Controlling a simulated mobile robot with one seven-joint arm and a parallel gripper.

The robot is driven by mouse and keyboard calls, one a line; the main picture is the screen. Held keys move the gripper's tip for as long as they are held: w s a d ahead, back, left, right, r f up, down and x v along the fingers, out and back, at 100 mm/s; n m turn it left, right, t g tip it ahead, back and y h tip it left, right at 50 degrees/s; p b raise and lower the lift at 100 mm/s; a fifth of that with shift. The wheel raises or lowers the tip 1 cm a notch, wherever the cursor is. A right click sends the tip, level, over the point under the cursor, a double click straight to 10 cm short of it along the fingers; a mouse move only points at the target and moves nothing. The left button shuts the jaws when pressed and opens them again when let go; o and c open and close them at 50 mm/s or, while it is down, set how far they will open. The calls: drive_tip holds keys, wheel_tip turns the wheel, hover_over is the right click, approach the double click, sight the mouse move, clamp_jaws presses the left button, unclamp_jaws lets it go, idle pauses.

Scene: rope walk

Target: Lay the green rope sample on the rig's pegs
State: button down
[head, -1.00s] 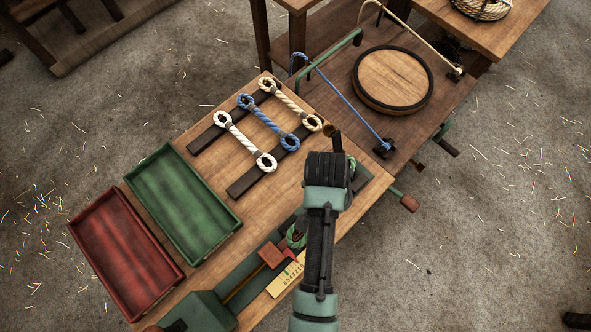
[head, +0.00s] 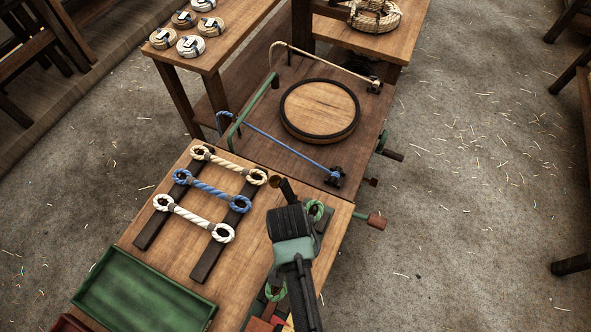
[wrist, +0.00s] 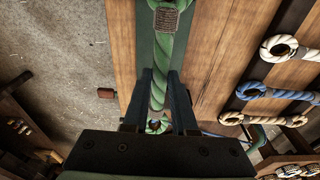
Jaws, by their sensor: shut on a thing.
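The green rope sample (wrist: 165,60) runs between the two fingers of my gripper (wrist: 160,80) in the wrist view, with a brown binding near the top edge. My gripper is shut on the rope. In the head view, one green rope eye (head: 317,210) shows right of my wrist and another (head: 275,292) below it; my arm hides the middle. The rig's green bed (wrist: 145,25) lies beneath the rope along the table's edge. I cannot tell whether the eyes are around the pegs or above them.
White, blue and cream rope samples (head: 212,190) lie across two dark strips to the left. A green tray (head: 145,295) sits at the lower left. Beyond is a dark table with a round wooden board (head: 319,110) and a blue rope (head: 285,149).

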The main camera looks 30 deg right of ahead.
drive_tip(key=shift+w+f+b, duration=0.1)
drive_tip(key=shift+f+b, duration=1.35)
drive_tip(key=shift+f, duration=1.1)
drive_tip(key=shift+f, duration=0.4)
drive_tip(key=c, duration=0.6)
unclamp_jaws()
drive_tip(key=shift+c, duration=0.2)
drive_tip(key=shift+r, duration=0.15)
wheel_tip(320, 180, up, 7)
drive_tip(key=p, duration=0.7)
wheel_tip(320, 180, up, 13)
drive_tip(key=s+a+b, duration=0.1)
drive_tip(key=shift+a+f, duration=0.15)
drive_tip(key=shift+f, duration=0.05)
